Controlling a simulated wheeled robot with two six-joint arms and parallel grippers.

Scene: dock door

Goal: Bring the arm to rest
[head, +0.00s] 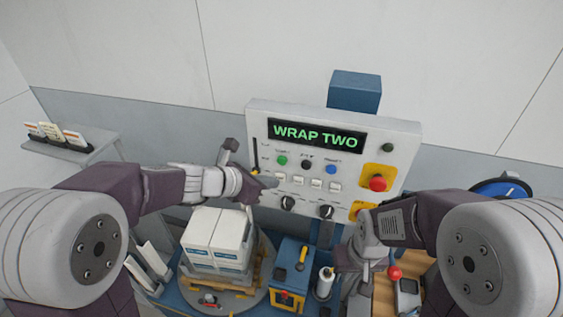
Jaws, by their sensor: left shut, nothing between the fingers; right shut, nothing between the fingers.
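My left arm reaches in from the left. Its gripper (258,190) is shut and empty, in front of the lower left edge of the white control panel (400,150). I cannot tell whether its fingertips touch the panel. My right gripper (350,284) points down at the lower right, below the panel, shut with nothing held; its fingertips are hard to make out. The panel's display (317,136) reads "WRAP TWO" in green. Green, black and blue buttons sit below it, above a row of white switches and two black knobs. A red mushroom button (378,183) is on a yellow plate.
White boxes (218,236) stand on a small pallet on a round turntable, below my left gripper. A blue unit (290,272) with a yellow handle and a white roll (324,283) are between the grippers. A red ball knob (394,272) is beside my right gripper. A shelf (85,150) is far left.

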